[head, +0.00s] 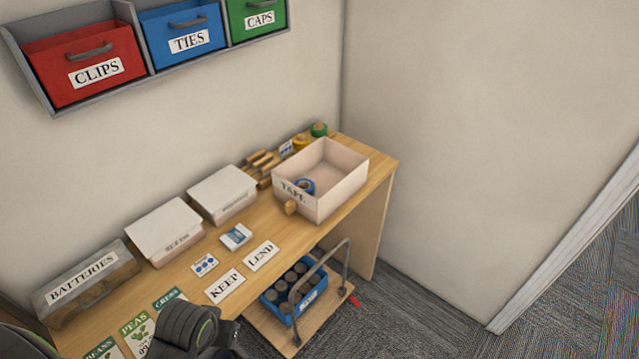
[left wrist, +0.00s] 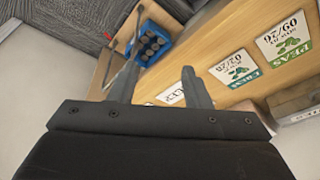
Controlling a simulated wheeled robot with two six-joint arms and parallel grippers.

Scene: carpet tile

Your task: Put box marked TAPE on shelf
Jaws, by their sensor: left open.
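The box marked TAPE (head: 345,190) is a pale open-topped box on the right end of the wooden table. Its label faces front left, a blue roll shows inside, and a small wooden knob sits at its front. A grey wall shelf (head: 150,73) at upper left holds red, blue and green bins. In the head view, my dark left arm shows at the bottom left, far from the TAPE box. In the left wrist view my left gripper (left wrist: 158,78) is open, with nothing between its fingers. My right gripper is not in view.
On the table (head: 379,172) are a BATTERIES box (head: 88,287), two white lidded boxes (head: 163,232) (head: 221,194), KEEP (head: 225,286) and LEND (head: 262,256) cards and seed packets. A cart with a blue crate (head: 270,304) stands below the table's front. Carpet at right is clear.

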